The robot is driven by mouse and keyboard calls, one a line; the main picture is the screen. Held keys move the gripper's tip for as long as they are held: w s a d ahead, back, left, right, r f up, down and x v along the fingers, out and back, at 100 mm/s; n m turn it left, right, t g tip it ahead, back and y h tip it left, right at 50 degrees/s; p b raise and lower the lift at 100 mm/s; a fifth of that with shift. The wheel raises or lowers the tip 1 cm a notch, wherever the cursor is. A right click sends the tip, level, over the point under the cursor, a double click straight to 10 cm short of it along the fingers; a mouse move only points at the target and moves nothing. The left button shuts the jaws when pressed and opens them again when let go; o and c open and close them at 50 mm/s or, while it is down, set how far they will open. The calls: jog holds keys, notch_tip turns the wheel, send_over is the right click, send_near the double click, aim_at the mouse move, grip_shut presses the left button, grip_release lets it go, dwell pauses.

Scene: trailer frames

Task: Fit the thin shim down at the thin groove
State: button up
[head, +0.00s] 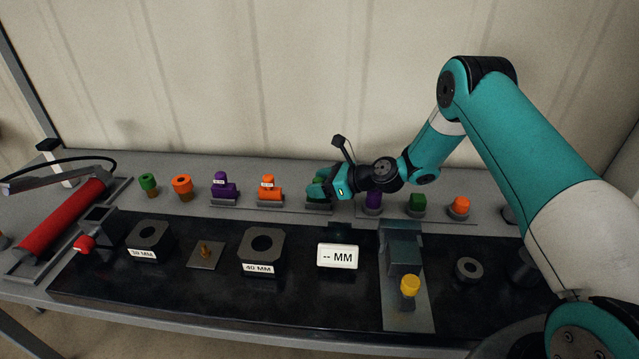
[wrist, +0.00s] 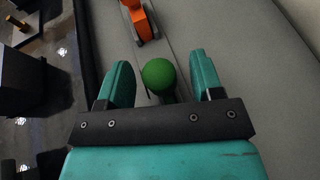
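My gripper (head: 322,187) is low over the back row of the bench, at a piece with a green round knob. In the wrist view the green knob (wrist: 158,74) lies between the two teal fingers of my gripper (wrist: 162,72), with a gap on each side. The fingers are open and not closed on it. My gripper hides most of this piece, so I cannot tell its thickness or whether it is the thin shim. Its grey base (head: 318,208) shows below the gripper. I cannot make out the thin groove for certain.
An orange knobbed piece (head: 269,188) and a purple one (head: 223,187) stand left of my gripper. In front are a 40 MM block (head: 262,252), a "-- MM" display (head: 337,256) and a grey fixture with a yellow knob (head: 410,285).

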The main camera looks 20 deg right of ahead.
jog(key=shift+d, duration=0.1)
jog(key=b+v, duration=0.1)
jog(key=v, duration=1.6)
jog(key=shift+r, duration=0.15)
jog(key=s+a+r+n+g+h+p, duration=0.1)
jog(key=s+a+r+n+g, duration=0.2)
jog(key=s+a+r+n, duration=0.35)
jog(key=s+a+r+n+g+h, duration=0.1)
jog(key=s+a+r+n+g, duration=0.25)
jog(key=a+r+n, duration=0.4)
jog(key=s+a+r+n+g+h, duration=0.1)
jog(key=s+r+n+h, duration=0.1)
jog(key=s+n, duration=0.7)
jog(key=s+a+r+n+g+h+p, duration=0.1)
jog(key=s+a+r+n+h, duration=0.1)
jog(key=s+n, duration=0.7)
jog(key=shift+s+a+r+n+h, duration=0.3)
jog(key=shift+s+r, duration=0.1)
jog(key=shift+s, duration=0.7)
